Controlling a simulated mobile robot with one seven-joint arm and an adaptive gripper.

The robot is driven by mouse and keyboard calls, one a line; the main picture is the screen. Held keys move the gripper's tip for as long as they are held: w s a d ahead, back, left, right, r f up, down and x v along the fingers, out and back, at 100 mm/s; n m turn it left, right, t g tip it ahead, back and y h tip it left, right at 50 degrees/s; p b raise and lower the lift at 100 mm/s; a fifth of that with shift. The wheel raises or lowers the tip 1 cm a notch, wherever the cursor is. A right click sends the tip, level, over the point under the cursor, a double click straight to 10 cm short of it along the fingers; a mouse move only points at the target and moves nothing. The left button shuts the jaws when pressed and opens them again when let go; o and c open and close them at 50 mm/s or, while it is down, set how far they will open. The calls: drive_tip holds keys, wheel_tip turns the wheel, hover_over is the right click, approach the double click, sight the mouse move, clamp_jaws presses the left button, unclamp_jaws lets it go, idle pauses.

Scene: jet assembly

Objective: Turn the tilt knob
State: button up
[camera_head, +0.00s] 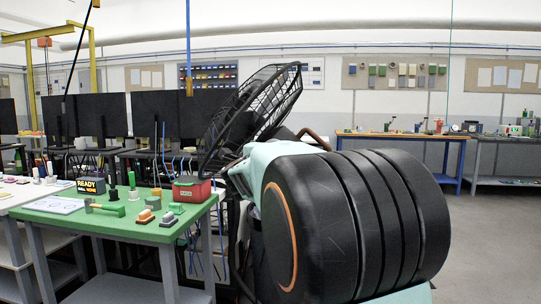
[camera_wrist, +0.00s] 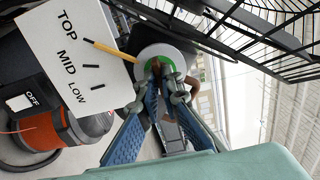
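The tilt knob (camera_wrist: 148,58) shows in the wrist view as a round white piece with a green ring, partly covered by my fingers. A yellow pointer (camera_wrist: 108,51) reaches left from it over a white plate (camera_wrist: 111,97) marked TOP, MID and LOW. The pointer's tip lies beside TOP, and dark ticks show beside MID and LOW. My gripper (camera_wrist: 166,80) has its blue fingertips in front of the knob, close together. Whether they touch or grip it is hidden. In the head view, the black fan (camera_head: 250,115) stands behind my arm, and the knob and gripper are hidden.
In the wrist view, an OFF switch (camera_wrist: 26,100) and an orange-and-black part (camera_wrist: 72,126) lie left; the fan cage (camera_wrist: 255,30) is close at the upper right. In the head view, a green-topped table (camera_head: 110,222) stands left with a red box (camera_head: 191,189). Floor at right is clear.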

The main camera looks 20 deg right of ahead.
drive_tip(key=o, duration=0.5)
drive_tip(key=shift+a+f, duration=0.1)
drive_tip(key=shift+f, duration=0.1)
drive_tip(key=shift+r, duration=0.1)
drive_tip(key=shift+v, duration=3.75)
